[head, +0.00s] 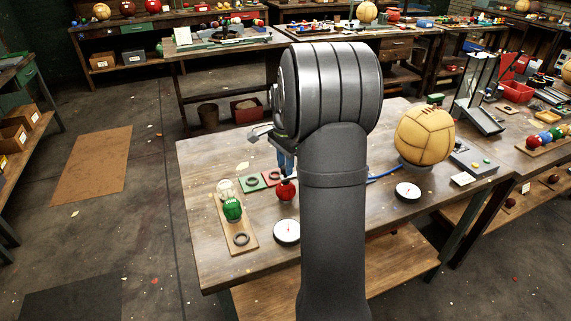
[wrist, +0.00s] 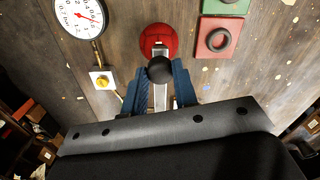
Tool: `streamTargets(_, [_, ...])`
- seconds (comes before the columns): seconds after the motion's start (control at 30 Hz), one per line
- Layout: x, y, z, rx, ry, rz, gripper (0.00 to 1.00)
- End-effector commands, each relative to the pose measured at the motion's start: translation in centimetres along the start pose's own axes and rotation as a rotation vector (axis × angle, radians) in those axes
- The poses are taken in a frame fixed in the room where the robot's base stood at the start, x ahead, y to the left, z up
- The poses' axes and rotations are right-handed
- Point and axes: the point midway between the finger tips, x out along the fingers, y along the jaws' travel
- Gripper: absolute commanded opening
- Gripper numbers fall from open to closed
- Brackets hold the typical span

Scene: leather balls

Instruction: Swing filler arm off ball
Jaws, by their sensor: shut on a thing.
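A small red ball (head: 285,190) sits on the workbench; in the wrist view the red ball (wrist: 158,36) is just beyond my fingertips. The filler arm (wrist: 160,95) appears as a pale metal bar with a black round knob (wrist: 160,69), in line with the ball. The bar's end overlaps the ball in the picture; I cannot tell whether it touches. My gripper (wrist: 160,80) has its blue fingers on either side of the knob and bar, shut on the filler arm. In the head view my gripper (head: 286,160) is just above the red ball, partly hidden by my wrist.
A white gauge (wrist: 80,15) and a small brass valve (wrist: 102,81) lie left of the ball in the wrist view. Ring pads, red (wrist: 232,44) and green (wrist: 237,7), lie right. A large tan ball (head: 425,135) stands right; a green ball (head: 233,210) stands left.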

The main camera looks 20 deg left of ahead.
Motion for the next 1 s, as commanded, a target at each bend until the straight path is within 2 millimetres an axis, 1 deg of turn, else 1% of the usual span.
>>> streamTargets(0.27, [0.0, -1.3, -0.5, 0.134, 0.000, 0.000, 0.00])
streamTargets(0.47, [0.0, -2.8, -1.2, 0.307, 0.001, 0.000, 0.00])
streamTargets(0.7, [0.0, -4.5, -2.6, 0.536, 0.001, -0.001, 0.00])
streamTargets(1.0, [0.0, -6.1, -4.8, 0.822, 0.000, -0.001, 0.00])
